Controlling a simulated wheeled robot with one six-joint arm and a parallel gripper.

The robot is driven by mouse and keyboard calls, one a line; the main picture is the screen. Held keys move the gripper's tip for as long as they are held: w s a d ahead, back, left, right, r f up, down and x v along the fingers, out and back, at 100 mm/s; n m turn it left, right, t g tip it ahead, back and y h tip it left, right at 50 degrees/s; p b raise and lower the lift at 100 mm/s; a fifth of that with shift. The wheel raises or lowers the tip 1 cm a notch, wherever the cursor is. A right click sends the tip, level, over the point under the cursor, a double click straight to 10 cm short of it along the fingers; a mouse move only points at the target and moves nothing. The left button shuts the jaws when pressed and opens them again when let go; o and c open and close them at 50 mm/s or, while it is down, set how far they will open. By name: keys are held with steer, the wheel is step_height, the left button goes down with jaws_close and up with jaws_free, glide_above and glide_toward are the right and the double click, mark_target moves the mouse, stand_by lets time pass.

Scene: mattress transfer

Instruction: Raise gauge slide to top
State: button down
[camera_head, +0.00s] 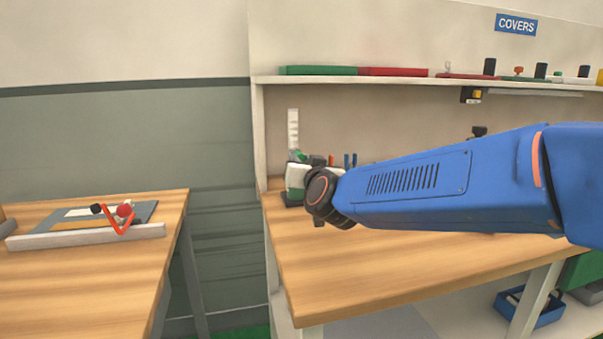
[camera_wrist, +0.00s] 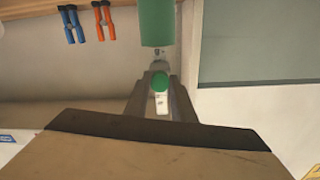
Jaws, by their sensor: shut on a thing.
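The gauge's pale upright scale (camera_head: 293,128) stands at the back left corner of the right-hand bench, with marks along its face. In the wrist view a small green knob (camera_wrist: 159,82), which looks like the slide's handle, sits between the two dark fingers of my gripper (camera_wrist: 160,92). The fingers are shut on it. A pale strip (camera_wrist: 162,104) shows just below the knob, and a larger green cylinder (camera_wrist: 157,22) is above it. In the head view my wrist covers much of the gauge's lower part, so the slide's height is unclear.
A shelf (camera_head: 420,79) with covers runs above the bench. Blue pliers (camera_wrist: 71,25) and orange pliers (camera_wrist: 104,20) hang beside the gauge. The bench front (camera_head: 330,285) is clear. Another table (camera_head: 90,255) with a tray stands left, across a gap.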

step_height(320, 180, up, 10)
steer(key=shift+f, duration=0.2)
steer(key=c, duration=1.5)
jaws_free()
steer(key=shift+s, duration=0.1)
steer(key=v, duration=1.7)
steer(key=shift+s+d, duration=0.1)
